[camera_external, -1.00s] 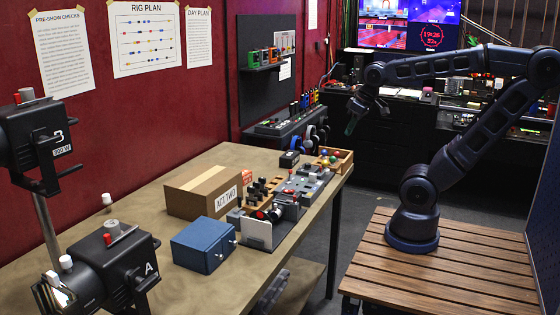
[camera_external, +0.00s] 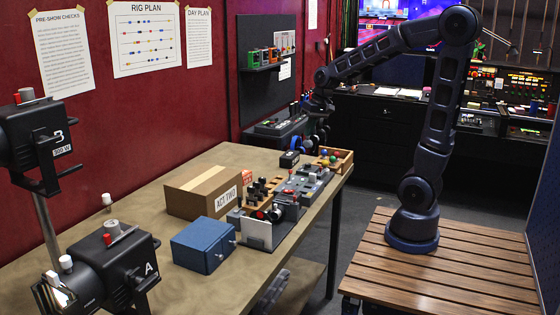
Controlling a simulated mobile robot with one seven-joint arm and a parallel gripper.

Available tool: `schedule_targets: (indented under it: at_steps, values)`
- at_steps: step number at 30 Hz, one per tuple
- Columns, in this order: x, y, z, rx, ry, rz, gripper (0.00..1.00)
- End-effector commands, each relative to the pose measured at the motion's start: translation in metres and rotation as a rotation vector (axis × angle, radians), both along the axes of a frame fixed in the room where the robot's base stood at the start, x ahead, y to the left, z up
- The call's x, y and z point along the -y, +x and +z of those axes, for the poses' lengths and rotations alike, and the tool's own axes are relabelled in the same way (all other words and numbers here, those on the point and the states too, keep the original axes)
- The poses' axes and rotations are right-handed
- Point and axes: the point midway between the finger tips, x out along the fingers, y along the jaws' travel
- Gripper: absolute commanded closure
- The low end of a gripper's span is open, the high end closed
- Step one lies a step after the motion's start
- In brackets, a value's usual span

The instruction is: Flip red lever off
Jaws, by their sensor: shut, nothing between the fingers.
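A small red-topped piece (camera_external: 289,191), which looks like the red lever, stands up from a dark and grey control box on the right part of the table. Its exact tilt is too small to tell. A second red knob (camera_external: 261,214) shows just to its left, near a pale upright plate. My gripper (camera_external: 319,113) is shut and empty. It hangs in the air beyond the far end of the table, above and behind the control boxes, well apart from the red-topped piece. Its fingertips blend into the dark equipment behind.
A cardboard box (camera_external: 203,191) and a blue box (camera_external: 203,244) stand on the table (camera_external: 190,284). A wooden tray of coloured balls (camera_external: 345,160) lies at the far right corner. Stage lamps (camera_external: 101,272) crowd the front left. The space above the controls is clear.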

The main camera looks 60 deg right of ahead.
Motion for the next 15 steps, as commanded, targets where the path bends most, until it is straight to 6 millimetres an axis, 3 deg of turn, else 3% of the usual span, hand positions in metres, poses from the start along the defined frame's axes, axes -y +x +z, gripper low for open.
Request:
schedule_targets:
  at_steps: [15]
  values:
    - [0.066, 0.079, -0.070, -0.068, 0.097, -0.229, 1.00]
